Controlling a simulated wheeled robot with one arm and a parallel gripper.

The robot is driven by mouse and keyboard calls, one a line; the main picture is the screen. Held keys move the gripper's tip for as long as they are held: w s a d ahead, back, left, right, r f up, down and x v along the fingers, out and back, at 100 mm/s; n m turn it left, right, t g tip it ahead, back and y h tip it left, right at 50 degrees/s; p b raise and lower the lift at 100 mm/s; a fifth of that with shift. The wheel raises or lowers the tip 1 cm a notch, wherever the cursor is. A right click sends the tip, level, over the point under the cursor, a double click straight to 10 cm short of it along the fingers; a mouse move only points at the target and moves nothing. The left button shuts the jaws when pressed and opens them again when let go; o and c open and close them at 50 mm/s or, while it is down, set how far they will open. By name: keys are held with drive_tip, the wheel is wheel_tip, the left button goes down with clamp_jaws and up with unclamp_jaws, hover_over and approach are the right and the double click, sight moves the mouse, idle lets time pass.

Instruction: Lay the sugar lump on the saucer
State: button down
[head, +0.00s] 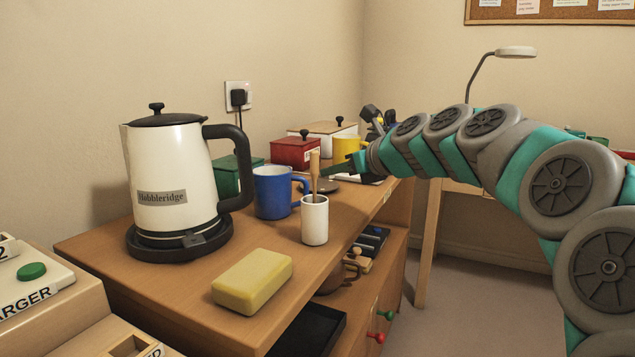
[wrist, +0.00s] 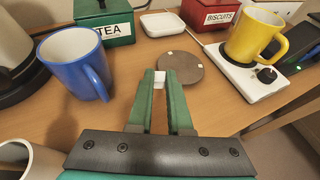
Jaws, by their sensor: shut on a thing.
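My gripper (wrist: 160,80) has green fingers and is shut on a small white sugar lump (wrist: 159,80), held between the fingertips. A flat round brown disc (wrist: 183,76), which looks like the saucer, lies on the wooden counter just beyond the fingertips in the wrist view. Two small white spots show on it; I cannot tell what they are. In the head view my gripper (head: 338,170) reaches in from the right above the counter, and the brown disc (head: 322,187) shows partly below it. The lump is too small to make out there.
A blue mug (wrist: 73,60) stands left of my gripper, with a green TEA tin (wrist: 103,24) behind. A white dish (wrist: 163,24) and red BISCUITS tin (wrist: 209,12) stand beyond. A yellow mug (wrist: 256,32) sits on a white knobbed plate (wrist: 240,82) at right. A white cup (head: 314,222) stands nearer.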

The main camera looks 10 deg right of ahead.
hover_over(320, 190)
drive_tip(key=shift+w+a+f, duration=0.1)
drive_tip(key=shift+w+f, duration=0.05)
drive_tip(key=shift+f, duration=0.35)
drive_tip(key=shift+f+b, duration=0.55)
drive_tip(key=shift+f, duration=1.15)
drive_tip(key=shift+f, duration=0.1)
drive_tip(key=c, duration=0.8)
unclamp_jaws()
drive_tip(key=shift+c, duration=0.2)
drive_tip(key=v, duration=1.2)
drive_tip(key=shift+p, duration=0.4)
